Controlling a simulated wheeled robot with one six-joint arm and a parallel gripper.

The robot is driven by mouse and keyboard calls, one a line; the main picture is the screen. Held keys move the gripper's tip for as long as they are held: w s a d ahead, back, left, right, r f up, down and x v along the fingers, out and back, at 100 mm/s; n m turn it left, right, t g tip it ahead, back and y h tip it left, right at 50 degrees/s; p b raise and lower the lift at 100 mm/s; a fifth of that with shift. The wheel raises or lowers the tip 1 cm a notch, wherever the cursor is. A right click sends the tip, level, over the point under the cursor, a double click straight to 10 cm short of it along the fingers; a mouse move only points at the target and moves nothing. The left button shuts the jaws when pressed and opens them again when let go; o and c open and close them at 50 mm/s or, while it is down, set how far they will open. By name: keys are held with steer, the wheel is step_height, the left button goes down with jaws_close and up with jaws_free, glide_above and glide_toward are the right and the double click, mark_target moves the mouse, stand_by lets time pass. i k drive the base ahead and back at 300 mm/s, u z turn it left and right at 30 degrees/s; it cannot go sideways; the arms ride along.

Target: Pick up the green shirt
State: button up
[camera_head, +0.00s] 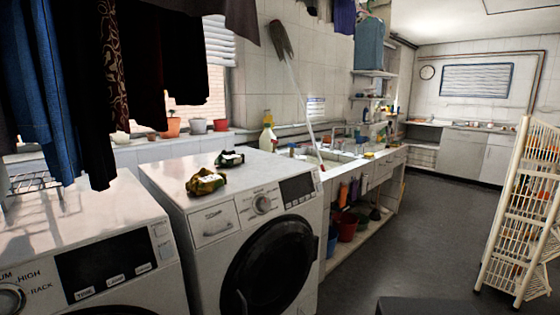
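Two small crumpled bundles lie on top of the right-hand white washing machine (262,182). The nearer bundle (206,182) is olive green and yellowish with dark patches. The farther bundle (229,158) is dark green with white parts. They look like folded or crumpled cloth, and I cannot tell for sure which one is the green shirt. They lie apart from each other. My gripper is not in view.
Dark clothes (130,70) hang at the upper left, above another white machine (90,235). A spray bottle (268,133) stands behind the bundles, and a sink counter (345,160) lies beyond. A white rack (520,210) stands right; the grey floor (425,235) between is open.

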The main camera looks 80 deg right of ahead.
mark_target(226, 159)
steer(key=z, duration=2.3)
